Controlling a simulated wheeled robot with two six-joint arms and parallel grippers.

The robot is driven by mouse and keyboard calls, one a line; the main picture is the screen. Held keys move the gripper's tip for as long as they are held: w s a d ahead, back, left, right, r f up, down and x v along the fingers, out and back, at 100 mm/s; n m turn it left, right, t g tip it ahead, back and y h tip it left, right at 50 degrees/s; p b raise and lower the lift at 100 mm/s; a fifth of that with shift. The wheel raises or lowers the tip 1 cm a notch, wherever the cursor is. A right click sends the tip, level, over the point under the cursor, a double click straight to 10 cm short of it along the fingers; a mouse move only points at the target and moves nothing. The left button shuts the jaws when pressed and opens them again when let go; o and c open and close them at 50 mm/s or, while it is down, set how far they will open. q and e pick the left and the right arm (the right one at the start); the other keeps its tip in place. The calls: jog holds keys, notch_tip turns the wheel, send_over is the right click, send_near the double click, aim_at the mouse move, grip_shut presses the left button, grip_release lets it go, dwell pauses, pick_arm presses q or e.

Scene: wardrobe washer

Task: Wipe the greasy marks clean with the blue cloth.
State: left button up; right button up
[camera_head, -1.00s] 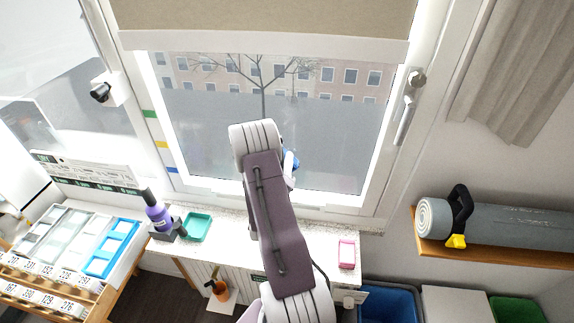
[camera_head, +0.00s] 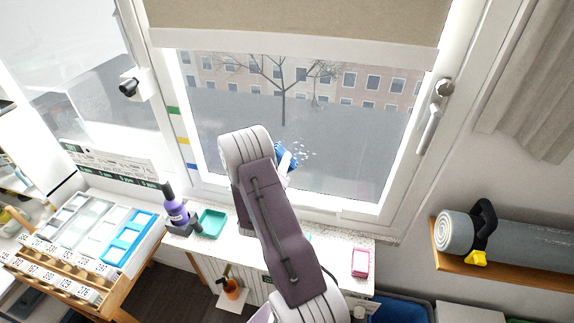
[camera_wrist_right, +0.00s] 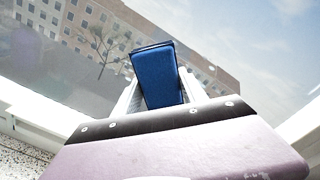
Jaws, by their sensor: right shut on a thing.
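The blue cloth (camera_head: 283,157) is a small blue pad at the window glass in the head view, partly hidden behind my right arm. In the right wrist view, the cloth (camera_wrist_right: 158,78) sits between the fingers of my right gripper (camera_wrist_right: 157,92), which is shut on it. Pale whitish specks, the marks (camera_head: 303,152), show on the glass just right of the cloth. I cannot tell whether the cloth touches the glass. My left gripper is not in view.
The window (camera_head: 350,130) has a handle (camera_head: 431,118) on its right frame and a blind above. On the sill below stand a purple bottle (camera_head: 176,212), a teal tray (camera_head: 212,223) and a pink dish (camera_head: 361,262). A shelf with a rolled grey mat (camera_head: 530,240) is at right.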

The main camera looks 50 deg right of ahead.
jog(key=shift+w+a, duration=0.35)
jog(key=shift+w, duration=0.35)
jog(key=shift+w+a, duration=0.35)
jog(key=shift+w, duration=0.35)
jog(key=shift+w+a, duration=0.25)
jog(key=shift+w, duration=0.25)
jog(key=shift+w+a, duration=0.2)
jog(key=shift+w, duration=0.1)
jog(key=w+a+r, duration=0.1)
jog(key=w+a, duration=0.2)
jog(key=w, duration=0.2)
jog(key=shift+w+r, duration=0.35)
jog(key=shift+w, duration=0.05)
